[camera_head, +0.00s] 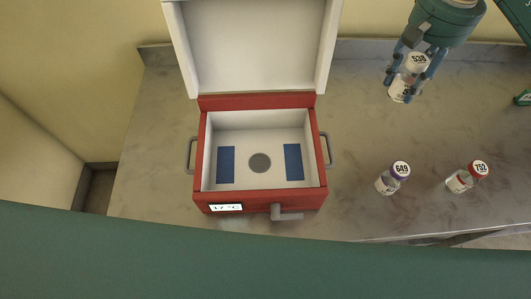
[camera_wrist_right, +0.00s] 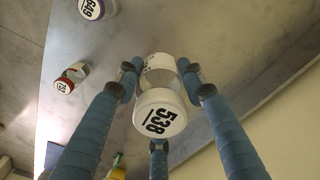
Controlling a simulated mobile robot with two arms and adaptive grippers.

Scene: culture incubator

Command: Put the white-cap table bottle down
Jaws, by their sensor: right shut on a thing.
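The white-cap bottle (camera_head: 401,88), with 538 on its cap, is held in my right gripper (camera_head: 408,76) at the back right of the counter in the head view. In the right wrist view the bottle's white cap (camera_wrist_right: 160,114) sits between the blue fingers of the right gripper (camera_wrist_right: 160,95), which close around it. The bottle looks roughly upright. Whether its base touches the counter I cannot tell. My left gripper is not in view.
A red incubator box (camera_head: 262,199) with its white lid (camera_head: 255,45) raised stands left of the bottle, empty inside. A purple-cap bottle 649 (camera_head: 388,182) and a red-cap bottle 752 (camera_head: 462,181) stand nearer the front. The counter (camera_head: 360,130) between is clear.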

